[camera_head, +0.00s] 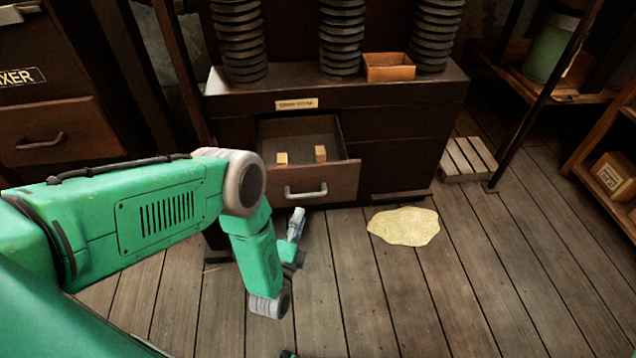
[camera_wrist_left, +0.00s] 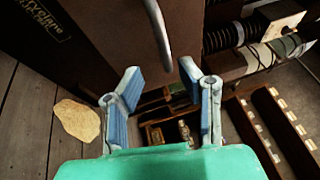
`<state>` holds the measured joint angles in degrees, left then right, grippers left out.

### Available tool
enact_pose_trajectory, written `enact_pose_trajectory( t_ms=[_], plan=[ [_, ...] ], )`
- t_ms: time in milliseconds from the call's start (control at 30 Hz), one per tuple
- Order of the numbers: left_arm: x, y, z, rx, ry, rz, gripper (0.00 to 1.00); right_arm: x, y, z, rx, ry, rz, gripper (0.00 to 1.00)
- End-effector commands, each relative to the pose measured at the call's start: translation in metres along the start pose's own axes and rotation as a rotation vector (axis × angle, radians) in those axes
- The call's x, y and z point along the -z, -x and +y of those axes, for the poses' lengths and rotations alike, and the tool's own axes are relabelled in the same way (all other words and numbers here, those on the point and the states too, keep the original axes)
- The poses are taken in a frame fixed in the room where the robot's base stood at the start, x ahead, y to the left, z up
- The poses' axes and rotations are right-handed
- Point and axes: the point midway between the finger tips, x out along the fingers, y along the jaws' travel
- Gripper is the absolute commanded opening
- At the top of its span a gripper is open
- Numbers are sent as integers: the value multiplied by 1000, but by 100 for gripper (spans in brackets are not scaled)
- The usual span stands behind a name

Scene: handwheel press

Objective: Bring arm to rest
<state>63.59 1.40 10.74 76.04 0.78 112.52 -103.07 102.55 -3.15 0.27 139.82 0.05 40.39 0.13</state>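My left arm is green and comes in from the left in the head view, bent downward at the elbow. My left gripper (camera_head: 296,225) hangs below and in front of the open drawer (camera_head: 340,183), and its far parts are small there. In the left wrist view my left gripper (camera_wrist_left: 162,82) has its two blue-padded fingers spread apart with nothing between the tips. The drawer's metal handle (camera_head: 306,191) also shows in the left wrist view (camera_wrist_left: 158,28), beyond the fingertips and apart from them.
Two small wooden blocks (camera_head: 301,155) sit in the open drawer of the dark cabinet (camera_head: 410,135). A pale flat patch (camera_head: 404,226) lies on the plank floor. A slatted wooden crate (camera_head: 468,159) stands right of the cabinet.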

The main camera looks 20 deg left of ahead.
Motion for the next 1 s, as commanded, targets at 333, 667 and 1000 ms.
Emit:
enact_pose_trajectory(
  t_ms=[333, 667, 1000],
  plan=[
    [9, -1, -5, -143, 148, 48, 32, 0, 12, 0, 0, 0, -1, 34],
    [12, 73, -41, -906, 764, -106, 32, 3, 57, 0, 0, 0, -1, 34],
    [-52, 216, -144, -1396, 1050, -852, 32, 4, 91, 1, 0, 0, -1, 34]
  ],
)
